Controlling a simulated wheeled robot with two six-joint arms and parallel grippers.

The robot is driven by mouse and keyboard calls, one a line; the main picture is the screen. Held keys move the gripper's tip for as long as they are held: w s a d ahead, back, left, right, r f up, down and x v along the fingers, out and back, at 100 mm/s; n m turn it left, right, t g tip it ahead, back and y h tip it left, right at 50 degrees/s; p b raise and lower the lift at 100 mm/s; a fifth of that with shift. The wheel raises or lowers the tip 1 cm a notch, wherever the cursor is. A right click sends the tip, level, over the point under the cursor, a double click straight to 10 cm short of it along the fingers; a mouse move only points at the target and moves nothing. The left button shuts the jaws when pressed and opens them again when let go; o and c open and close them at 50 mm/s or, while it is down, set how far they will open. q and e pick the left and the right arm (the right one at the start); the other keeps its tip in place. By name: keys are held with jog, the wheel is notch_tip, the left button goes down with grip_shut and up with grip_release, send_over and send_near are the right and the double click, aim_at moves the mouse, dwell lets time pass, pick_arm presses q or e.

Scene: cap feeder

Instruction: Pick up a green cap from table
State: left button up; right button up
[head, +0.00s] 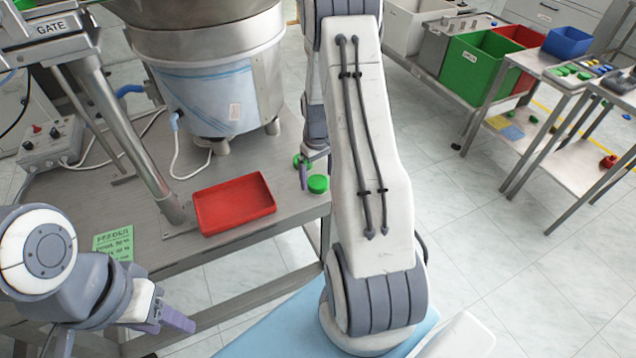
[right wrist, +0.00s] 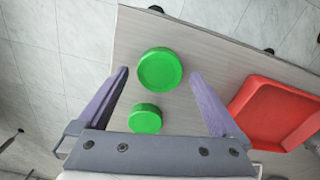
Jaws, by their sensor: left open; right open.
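Two green caps lie on the grey table. The nearer cap (head: 318,184) is close to the table's edge, and the other (head: 297,160) is partly hidden by my right gripper (head: 305,172). The right wrist view shows a larger-looking cap (right wrist: 160,68) between the fingertips and a smaller-looking cap (right wrist: 145,119) closer to the palm. My right gripper (right wrist: 159,75) is open over the caps, with space between its fingers and both caps. My left gripper (head: 172,322) is open and empty at the lower left, away from the caps.
A red tray (head: 235,205) sits on the table left of the caps; it also shows in the right wrist view (right wrist: 245,98). A metal feeder bowl (head: 215,95) stands behind. A green note (head: 114,243) lies at the front left.

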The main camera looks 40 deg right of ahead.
jog(key=shift+f, duration=0.75)
jog(key=c, duration=1.3)
jog(key=shift+o, duration=0.2)
jog(key=shift+r, duration=0.1)
